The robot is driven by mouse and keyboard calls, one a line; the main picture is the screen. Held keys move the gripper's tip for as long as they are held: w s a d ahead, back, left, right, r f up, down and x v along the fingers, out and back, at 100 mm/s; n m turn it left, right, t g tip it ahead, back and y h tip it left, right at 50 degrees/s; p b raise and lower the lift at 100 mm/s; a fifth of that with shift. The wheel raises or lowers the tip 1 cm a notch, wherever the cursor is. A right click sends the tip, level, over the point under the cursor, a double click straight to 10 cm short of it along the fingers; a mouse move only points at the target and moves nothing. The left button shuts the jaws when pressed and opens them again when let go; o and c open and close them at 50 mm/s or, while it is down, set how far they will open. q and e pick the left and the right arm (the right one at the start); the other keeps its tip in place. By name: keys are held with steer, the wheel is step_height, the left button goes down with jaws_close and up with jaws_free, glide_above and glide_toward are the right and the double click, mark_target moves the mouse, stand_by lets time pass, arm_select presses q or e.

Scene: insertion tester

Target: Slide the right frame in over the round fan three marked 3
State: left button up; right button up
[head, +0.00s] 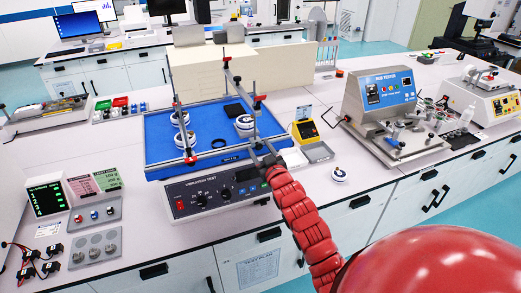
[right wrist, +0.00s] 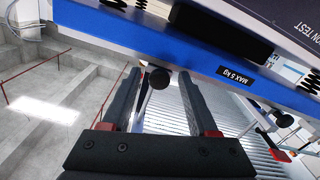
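The blue vibration platform (head: 215,110) carries thin upright posts and bars with red clamps; the right-hand frame post (head: 257,118) stands near its front right. My right gripper (head: 266,157) is at the platform's front right edge, beside the foot of the post. In the right wrist view, its fingers (right wrist: 160,75) are apart, with a black knob (right wrist: 159,78) and a thin rod showing between them. My left gripper is not in view.
The vibration tester's control box (head: 215,193) is under the platform. Another round fan (head: 339,174) lies on the bench to the right.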

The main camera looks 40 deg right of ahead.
steer(key=shift+s, duration=0.1)
steer(key=shift+s+f, duration=0.1)
steer(key=shift+s, duration=0.15)
steer(key=v, duration=1.6)
steer(key=shift+s+a+p, duration=0.3)
steer(key=shift+p, duration=0.15)
